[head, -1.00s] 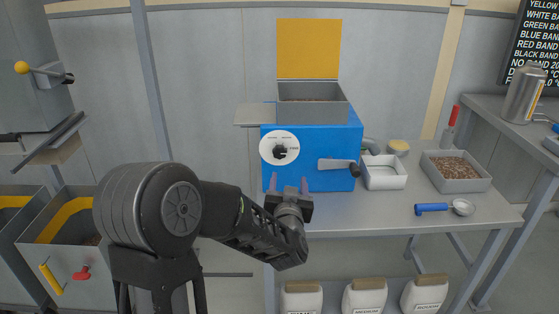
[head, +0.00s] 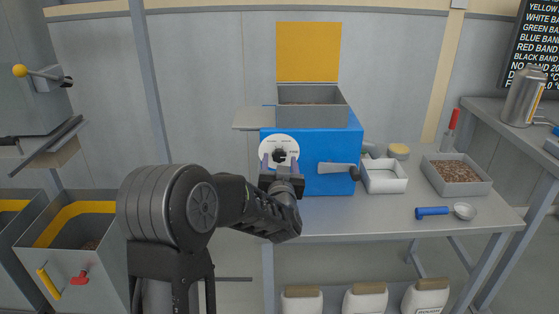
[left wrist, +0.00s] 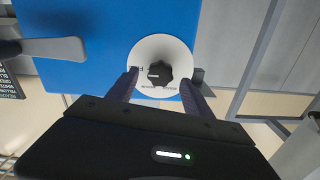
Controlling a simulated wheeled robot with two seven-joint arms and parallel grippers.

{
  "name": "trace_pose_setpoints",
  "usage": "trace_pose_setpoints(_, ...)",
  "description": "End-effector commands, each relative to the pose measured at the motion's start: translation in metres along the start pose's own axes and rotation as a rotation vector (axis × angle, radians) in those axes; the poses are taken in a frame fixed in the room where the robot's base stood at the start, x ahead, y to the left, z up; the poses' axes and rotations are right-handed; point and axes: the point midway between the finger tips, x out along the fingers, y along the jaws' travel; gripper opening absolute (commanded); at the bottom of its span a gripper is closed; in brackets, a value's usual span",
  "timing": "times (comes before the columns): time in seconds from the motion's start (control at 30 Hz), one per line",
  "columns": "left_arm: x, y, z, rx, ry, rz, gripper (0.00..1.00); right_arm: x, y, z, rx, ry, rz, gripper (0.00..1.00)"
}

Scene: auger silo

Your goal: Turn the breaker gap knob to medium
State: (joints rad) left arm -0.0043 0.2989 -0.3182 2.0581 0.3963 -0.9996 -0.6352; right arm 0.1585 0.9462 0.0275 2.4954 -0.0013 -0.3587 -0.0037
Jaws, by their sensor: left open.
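The breaker gap knob (head: 280,155) is a black lobed knob on a white round dial (head: 267,147) on the front of the blue breaker box (head: 325,150). In the left wrist view the knob (left wrist: 159,73) sits in front of my open fingers, with the dial (left wrist: 150,50) around it. My left gripper (head: 279,163) is open, its fingertips just below and to either side of the knob; it also shows in the left wrist view (left wrist: 160,82). The fingers do not appear to touch the knob. The dial's lettering is too small to read surely. My right gripper is not in view.
A grey-handled crank (head: 335,168) sticks out of the box front to the right of the dial. A white tray (head: 384,187), a grain tray (head: 484,188), a blue-handled scoop (head: 432,211) and a small cup lie right on the bench. An open yellow lid (head: 308,52) stands above the hopper.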

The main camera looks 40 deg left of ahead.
Motion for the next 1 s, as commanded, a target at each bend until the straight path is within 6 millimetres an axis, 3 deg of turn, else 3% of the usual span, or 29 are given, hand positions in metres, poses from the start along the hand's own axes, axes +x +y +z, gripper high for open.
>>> trace_pose_setpoints(0.13,0.0129,-0.0006,0.0003,0.000,0.000,-0.001,0.59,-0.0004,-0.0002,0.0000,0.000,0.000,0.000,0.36)
trace_pose_setpoints(0.43,0.0146,-0.0003,0.0003,0.000,-0.001,0.000,0.58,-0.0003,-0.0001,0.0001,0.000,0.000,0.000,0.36)
trace_pose_setpoints(1.0,0.0143,-0.0002,0.0003,0.000,-0.001,0.001,0.12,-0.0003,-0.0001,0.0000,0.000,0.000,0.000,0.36)
